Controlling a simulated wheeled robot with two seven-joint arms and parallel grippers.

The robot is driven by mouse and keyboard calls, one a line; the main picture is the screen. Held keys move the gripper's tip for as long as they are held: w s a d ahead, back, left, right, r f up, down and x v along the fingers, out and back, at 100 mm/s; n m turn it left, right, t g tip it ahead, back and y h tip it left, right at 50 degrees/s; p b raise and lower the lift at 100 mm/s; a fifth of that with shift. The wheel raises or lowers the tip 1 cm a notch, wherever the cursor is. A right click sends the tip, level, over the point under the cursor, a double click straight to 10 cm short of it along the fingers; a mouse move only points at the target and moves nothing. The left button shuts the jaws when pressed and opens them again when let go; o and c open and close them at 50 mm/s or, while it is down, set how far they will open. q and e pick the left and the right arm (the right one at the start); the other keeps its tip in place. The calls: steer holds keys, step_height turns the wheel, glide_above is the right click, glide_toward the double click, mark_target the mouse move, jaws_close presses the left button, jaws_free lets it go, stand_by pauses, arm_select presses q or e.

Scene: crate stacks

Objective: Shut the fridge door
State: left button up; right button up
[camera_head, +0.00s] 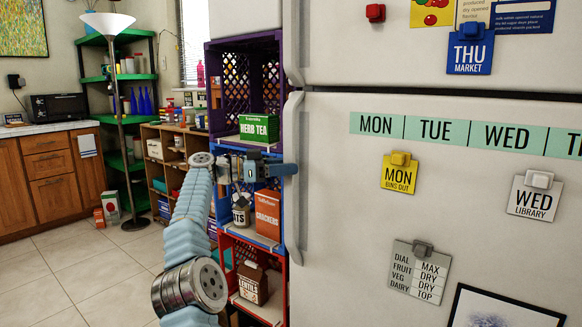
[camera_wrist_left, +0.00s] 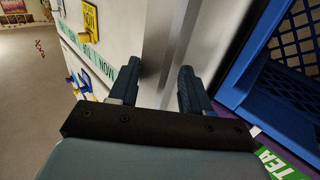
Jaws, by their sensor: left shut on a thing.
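The fridge's large lower door (camera_head: 350,200) fills the right of the head view, its pale front covered with magnets and notes. Its long vertical handle (camera_head: 292,235) runs down its left edge. My left gripper (camera_head: 287,169) reaches in from the left and is shut on this handle at mid-height. In the left wrist view my two dark fingers (camera_wrist_left: 158,85) stand either side of a pale vertical strip of the fridge (camera_wrist_left: 157,45). A smaller upper door (camera_head: 345,45) is above. Whether the lower door stands ajar is hard to tell. My right gripper is not in view.
Stacked crates stand just left of the fridge: a purple crate (camera_head: 213,70) on top, a blue one (camera_head: 281,205) and a red one (camera_head: 226,240), holding boxes. A wooden shelf, floor lamp (camera_head: 120,120) and counter lie further left. The tiled floor (camera_head: 85,275) is clear.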

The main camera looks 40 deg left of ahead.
arm_select(q)
steer(key=p+v, duration=0.2)
steer(key=v, duration=1)
steer(key=shift+s+p, duration=0.4)
steer(key=shift+a, duration=0.1)
